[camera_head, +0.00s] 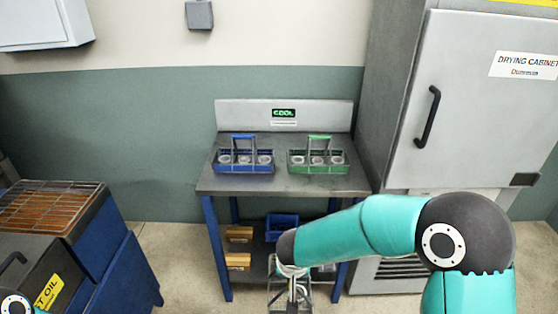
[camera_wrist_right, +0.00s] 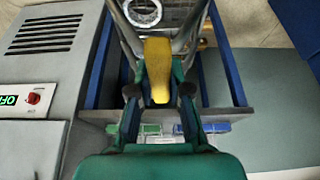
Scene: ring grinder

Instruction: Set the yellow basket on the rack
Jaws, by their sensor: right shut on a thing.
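My right gripper (camera_wrist_right: 158,92) is shut on the yellow handle (camera_wrist_right: 158,70) of the yellow basket. The basket's metal frame (camera_wrist_right: 186,40) and a pale ring (camera_wrist_right: 143,12) in it show beyond the handle in the right wrist view. In the head view my right gripper (camera_head: 291,275) points down in front of the table, with the wire basket (camera_head: 288,300) hanging below it, cut off by the bottom edge. A wire rack (camera_head: 60,196) with an orange-brown surface under it lies at the left. My left gripper is out of view; only a bit of that arm shows.
A blue basket (camera_head: 238,168) and a green basket (camera_head: 318,168) with rings stand on the grey table (camera_head: 210,186). Its back panel reads COOL (camera_head: 284,113). A drying cabinet (camera_head: 470,130) stands at the right. A lower shelf holds a blue bin (camera_head: 281,222) and small boxes.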

